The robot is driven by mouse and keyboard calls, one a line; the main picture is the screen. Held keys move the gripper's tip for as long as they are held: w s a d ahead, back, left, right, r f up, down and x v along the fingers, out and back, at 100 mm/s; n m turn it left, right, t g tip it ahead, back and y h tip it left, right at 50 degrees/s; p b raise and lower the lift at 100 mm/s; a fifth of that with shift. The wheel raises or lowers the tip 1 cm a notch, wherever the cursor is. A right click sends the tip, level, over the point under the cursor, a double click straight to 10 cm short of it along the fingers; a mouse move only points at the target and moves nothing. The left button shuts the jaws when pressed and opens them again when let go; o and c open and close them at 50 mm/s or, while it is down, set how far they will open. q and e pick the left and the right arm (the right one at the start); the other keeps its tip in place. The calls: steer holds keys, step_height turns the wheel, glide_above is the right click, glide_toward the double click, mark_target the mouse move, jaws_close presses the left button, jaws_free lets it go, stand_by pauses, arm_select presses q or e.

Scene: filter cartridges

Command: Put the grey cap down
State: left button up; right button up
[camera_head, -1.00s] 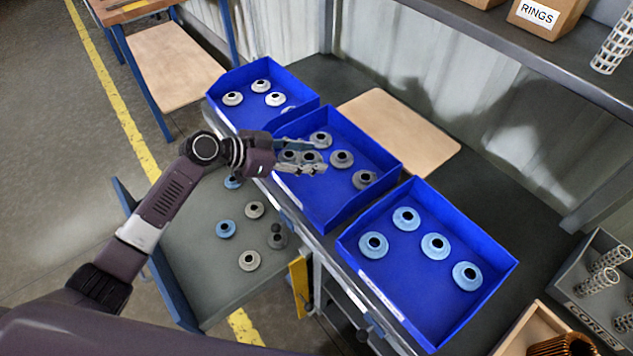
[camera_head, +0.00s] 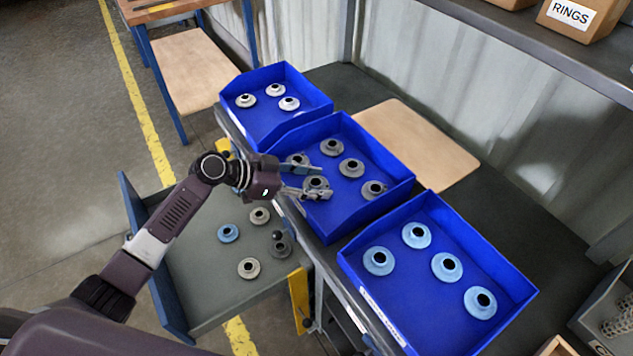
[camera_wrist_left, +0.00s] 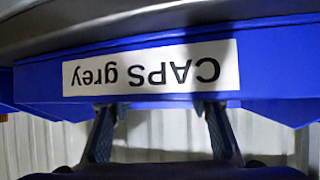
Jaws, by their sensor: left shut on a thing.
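My left gripper (camera_head: 312,182) reaches over the front edge of the middle blue bin (camera_head: 340,217). It is shut on a grey cap (camera_head: 316,183), which is low in the bin near the front wall; I cannot tell whether it touches the floor. Several other grey caps (camera_head: 351,168) lie in the same bin, beside and behind the held one. In the left wrist view, the "CAPS grey" label (camera_wrist_left: 150,70) appears upside down on the bin front. The two fingers (camera_wrist_left: 162,125) pass behind that wall, so their tips and the cap are hidden there. My right gripper is out of view.
A bin of blue caps (camera_head: 447,266) stands to the right, and a bin of pale caps (camera_head: 289,104) to the left. An open drawer (camera_head: 205,290) with several caps sits below my arm. A tan board (camera_head: 425,140) lies behind the bins.

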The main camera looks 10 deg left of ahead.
arm_select(q)
steer(key=o, duration=0.9)
steer(key=shift+d+f, duration=0.1)
steer(key=shift+d, duration=0.05)
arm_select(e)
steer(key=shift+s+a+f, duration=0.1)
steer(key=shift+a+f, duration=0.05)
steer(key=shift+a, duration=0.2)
arm_select(q)
steer(key=shift+r, duration=0.2)
steer(key=p+v, duration=0.2)
steer(key=v, duration=1)
steer(key=shift+f, duration=0.1)
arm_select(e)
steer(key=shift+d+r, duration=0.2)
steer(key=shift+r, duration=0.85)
